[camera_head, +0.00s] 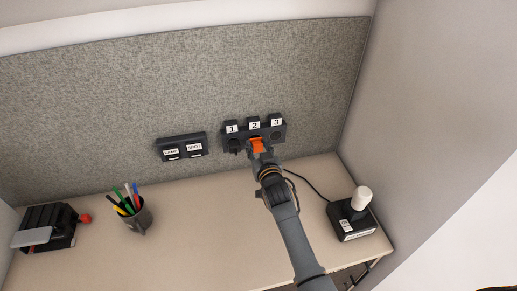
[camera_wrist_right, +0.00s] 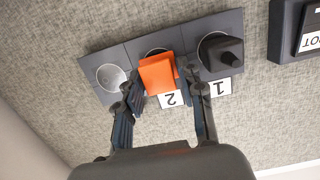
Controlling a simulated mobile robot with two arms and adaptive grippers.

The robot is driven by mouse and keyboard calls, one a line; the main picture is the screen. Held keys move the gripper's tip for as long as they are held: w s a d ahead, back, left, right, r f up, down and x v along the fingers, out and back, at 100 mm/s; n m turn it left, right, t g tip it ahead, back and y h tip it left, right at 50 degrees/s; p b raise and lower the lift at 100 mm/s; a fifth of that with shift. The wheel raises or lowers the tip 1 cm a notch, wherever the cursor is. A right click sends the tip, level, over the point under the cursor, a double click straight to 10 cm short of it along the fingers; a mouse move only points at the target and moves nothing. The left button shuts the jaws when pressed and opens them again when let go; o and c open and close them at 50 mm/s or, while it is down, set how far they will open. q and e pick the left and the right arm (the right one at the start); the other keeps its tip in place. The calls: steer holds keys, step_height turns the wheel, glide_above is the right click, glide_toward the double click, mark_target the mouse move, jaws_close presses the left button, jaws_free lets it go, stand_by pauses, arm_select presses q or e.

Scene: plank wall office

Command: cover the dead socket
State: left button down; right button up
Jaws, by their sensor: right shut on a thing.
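The dark socket strip (camera_head: 277,133) is on the grey felt wall panel, with labels 1, 2 and 3 above its sockets. It also shows upside down in the right wrist view (camera_wrist_right: 104,60). A black plug (camera_wrist_right: 222,53) sits at socket 1. Socket 3 (camera_wrist_right: 110,77) looks bare. My right gripper (camera_head: 256,143) is shut on an orange cover (camera_wrist_right: 157,75), which is in front of socket 2 and hides most of it. I cannot tell whether the cover is seated or just short of the strip. My left gripper is not in view.
A switch box (camera_head: 183,147) with two labelled switches is left of the strip. A pen cup (camera_head: 135,217) and a black device (camera_head: 47,227) stand on the desk at left. A black box with a white knob (camera_head: 352,215) stands at right, with a cable. The desk middle is clear.

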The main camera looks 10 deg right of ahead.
steer(key=shift+w+a+r, duration=0.15)
steer(key=shift+w+r, duration=0.05)
steer(key=shift+w, duration=0.4)
steer(key=o, duration=1.2)
steer(key=shift+w+f, duration=0.1)
steer(key=shift+w, duration=0.05)
